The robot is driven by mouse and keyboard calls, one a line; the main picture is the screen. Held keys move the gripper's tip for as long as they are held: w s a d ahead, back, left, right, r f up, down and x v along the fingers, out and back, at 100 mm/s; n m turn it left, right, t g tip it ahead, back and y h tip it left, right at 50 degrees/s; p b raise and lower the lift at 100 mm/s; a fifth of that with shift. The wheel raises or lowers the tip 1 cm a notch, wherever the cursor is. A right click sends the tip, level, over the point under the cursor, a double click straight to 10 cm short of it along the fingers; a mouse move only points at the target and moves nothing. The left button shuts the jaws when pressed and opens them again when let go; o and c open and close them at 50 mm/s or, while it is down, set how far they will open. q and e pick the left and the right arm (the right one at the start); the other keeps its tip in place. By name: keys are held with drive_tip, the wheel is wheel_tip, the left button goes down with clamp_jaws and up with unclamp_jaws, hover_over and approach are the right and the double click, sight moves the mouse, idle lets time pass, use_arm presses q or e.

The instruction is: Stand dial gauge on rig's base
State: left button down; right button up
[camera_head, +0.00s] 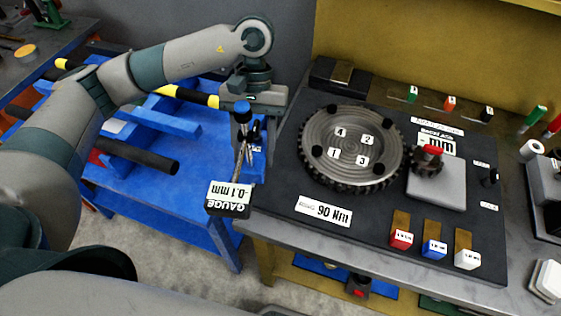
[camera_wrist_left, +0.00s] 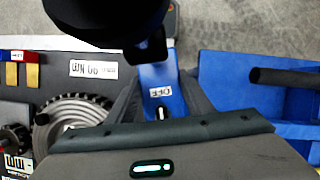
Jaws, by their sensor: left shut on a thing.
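The dial gauge (camera_head: 229,198) has a black box with a white label reading "GAUGE -0.1 mm", a thin rod and a blue knob. My left gripper (camera_head: 252,128) is shut on it and holds it just left of the rig's base (camera_head: 275,190), over the gap by the blue cart. In the left wrist view a blue part of the gauge with an "OFF" label (camera_wrist_left: 160,92) sits between the fingers, and a black round part fills the upper left. The rig's base is a dark plate bearing a toothed round table (camera_head: 350,125). My right gripper is out of view.
On the plate stand a grey block with a small gear (camera_head: 437,185), red, blue and white tagged blocks (camera_head: 434,249) and a "90 Nm" label (camera_head: 323,211). The plate's left front area is bare. A blue cart (camera_head: 185,190) with black bars stands left.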

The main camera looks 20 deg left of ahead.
use_arm(q)
drive_tip(key=n, duration=0.1)
drive_tip(key=d+n+h+p, duration=0.1)
drive_tip(key=n, duration=0.1)
drive_tip(key=s+d+n, duration=0.1)
drive_tip(key=shift+d+f+t+h+p, duration=0.15)
drive_tip(key=shift+f+t+h+p, duration=0.1)
drive_tip(key=shift+t+h+p, duration=0.1)
drive_tip(key=d+n+t+p, duration=0.1)
drive_tip(key=n, duration=0.3)
drive_tip(key=d+n+t+h+p, duration=0.1)
drive_tip(key=d+n, duration=0.1)
drive_tip(key=n, duration=0.1)
drive_tip(key=s+d+n+t+h+p, duration=0.1)
drive_tip(key=n, duration=0.3)
drive_tip(key=shift+d+r+n+t+p, duration=0.3)
drive_tip(key=shift+r+t, duration=0.05)
drive_tip(key=shift+r, duration=0.05)
drive_tip(key=shift+f, duration=0.15)
drive_tip(key=shift+f+b, duration=0.8)
drive_tip(key=shift+f, duration=1.3)
drive_tip(key=shift+b, duration=0.85)
drive_tip(key=shift+f+b, duration=1.7)
drive_tip(key=shift+b, duration=0.5)
idle(0.5)
